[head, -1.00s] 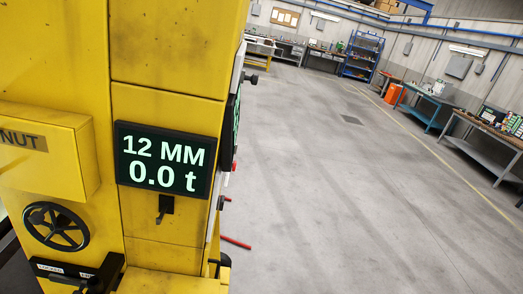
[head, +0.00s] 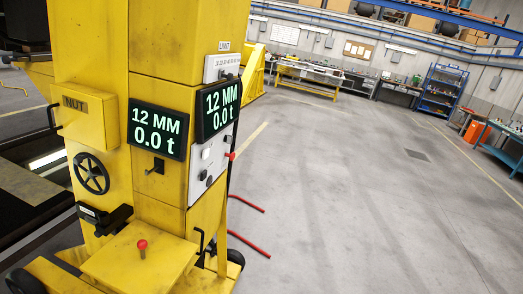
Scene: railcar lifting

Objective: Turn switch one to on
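A tall yellow lifting column (head: 160,40) stands at the left. A pale control panel (head: 195,190) on its right-hand face carries a few small dark knobs (head: 210,181) and a red part (head: 230,155) at its edge. A small black lever (head: 157,167) sits below the left display. A grey box (head: 216,66) under a LIMIT label has a dark part at its right. I cannot read any label as switch one. My gripper is not in view.
Two displays (head: 158,131) (head: 218,105) both read 12 MM and 0.0 t. A NUT box (head: 90,118), a black handwheel (head: 91,173) and a red-knobbed lever (head: 142,245) are on the column. Red bars (head: 248,243) reach onto the floor. The floor (head: 370,200) at right is clear.

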